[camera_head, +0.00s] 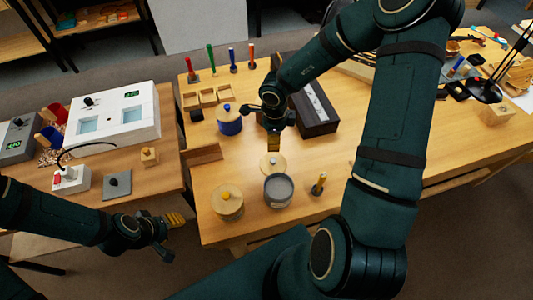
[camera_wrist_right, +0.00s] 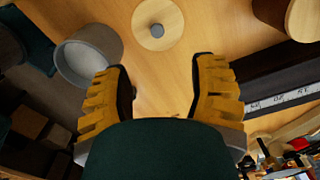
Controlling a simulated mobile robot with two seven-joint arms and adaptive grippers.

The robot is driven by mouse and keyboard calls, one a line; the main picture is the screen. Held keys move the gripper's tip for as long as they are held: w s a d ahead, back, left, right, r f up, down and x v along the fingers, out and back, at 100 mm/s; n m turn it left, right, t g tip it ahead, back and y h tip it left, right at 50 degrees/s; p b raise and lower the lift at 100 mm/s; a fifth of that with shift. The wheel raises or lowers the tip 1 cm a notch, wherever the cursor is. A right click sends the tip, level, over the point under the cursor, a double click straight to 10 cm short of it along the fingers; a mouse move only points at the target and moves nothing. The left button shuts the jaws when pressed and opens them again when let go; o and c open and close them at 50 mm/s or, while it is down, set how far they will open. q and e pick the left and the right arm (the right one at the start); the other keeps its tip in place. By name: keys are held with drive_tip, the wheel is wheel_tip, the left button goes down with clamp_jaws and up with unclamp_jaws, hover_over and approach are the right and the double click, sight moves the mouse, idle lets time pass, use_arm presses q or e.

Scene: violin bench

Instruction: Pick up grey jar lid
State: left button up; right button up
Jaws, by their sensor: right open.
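The grey jar lid (camera_head: 267,170) is a round pale wooden disc with a small grey knob, lying flat on the wooden table. It also shows at the top middle of the right wrist view (camera_wrist_right: 147,17). The open grey jar (camera_head: 278,191) stands just in front of it, and at the upper left of the wrist view (camera_wrist_right: 88,54). My right gripper (camera_head: 273,146) is behind the lid, pointing down; in the wrist view (camera_wrist_right: 162,78) its yellow fingers are apart with only table between them. My left gripper (camera_head: 172,235) is open and empty beyond the table's left edge.
A jar with a yellow-knobbed lid (camera_head: 228,203) and a blue jar (camera_head: 229,120) stand to the left. A small post with a yellow top (camera_head: 319,183) is right of the grey jar. A dark long box (camera_head: 315,108) lies behind. A low wooden block (camera_head: 203,153) is at left.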

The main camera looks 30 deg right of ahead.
drive_tip(key=b, duration=0.3)
hover_over(273, 160)
wheel_tip(273, 160, down, 8)
drive_tip(key=shift+d+f, duration=0.1)
drive_tip(key=shift+w+f+b, duration=0.1)
drive_tip(key=shift+f+b, duration=0.95)
drive_tip(key=shift+f, duration=1.7)
drive_tip(key=shift+o, duration=0.3)
clamp_jaws()
